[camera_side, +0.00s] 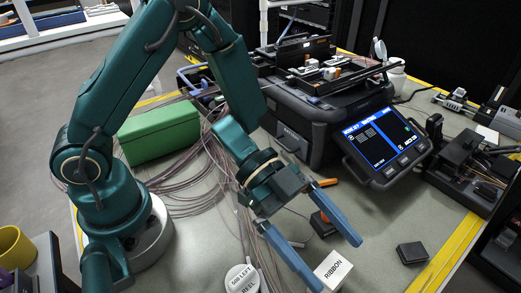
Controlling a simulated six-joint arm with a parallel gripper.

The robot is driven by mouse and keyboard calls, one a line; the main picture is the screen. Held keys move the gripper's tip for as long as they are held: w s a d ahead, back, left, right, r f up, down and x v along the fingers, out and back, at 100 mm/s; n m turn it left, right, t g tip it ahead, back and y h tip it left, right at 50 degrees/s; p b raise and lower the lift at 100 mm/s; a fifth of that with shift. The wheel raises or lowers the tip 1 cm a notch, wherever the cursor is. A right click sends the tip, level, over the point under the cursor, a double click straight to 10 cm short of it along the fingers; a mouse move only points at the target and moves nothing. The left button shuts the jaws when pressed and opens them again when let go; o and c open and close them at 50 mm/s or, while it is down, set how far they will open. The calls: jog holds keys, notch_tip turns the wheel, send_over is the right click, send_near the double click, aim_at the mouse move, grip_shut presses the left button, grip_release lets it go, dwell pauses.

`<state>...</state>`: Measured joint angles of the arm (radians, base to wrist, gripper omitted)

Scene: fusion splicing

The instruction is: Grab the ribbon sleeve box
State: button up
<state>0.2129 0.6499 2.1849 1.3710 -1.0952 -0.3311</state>
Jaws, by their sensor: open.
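The ribbon sleeve box (333,268) is a small white box labelled "RIBBON" at the bottom of the side view, right of centre. My gripper (337,265) is open, with its two blue fingers spread and pointing down to the right. In the picture the box shows between the fingertips, with one finger to its left and the other above and to its right. I cannot tell whether the fingertips are at the box's height or above it. The jaws hold nothing that I can see.
A white round container (242,279) marked "REEL" stands left of the box. A small black block (411,252) lies to the right. The splicer (310,110) with its lit screen (383,140) stands behind. Loose fibres and a green case (160,133) are on the left.

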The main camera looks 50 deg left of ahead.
aim_at(342, 281)
notch_tip(342, 281, down, 3)
jog(key=shift+x, duration=2.6)
jog(key=c, duration=1.5)
jog(key=shift+o, duration=0.2)
jog(key=shift+r, duration=0.2)
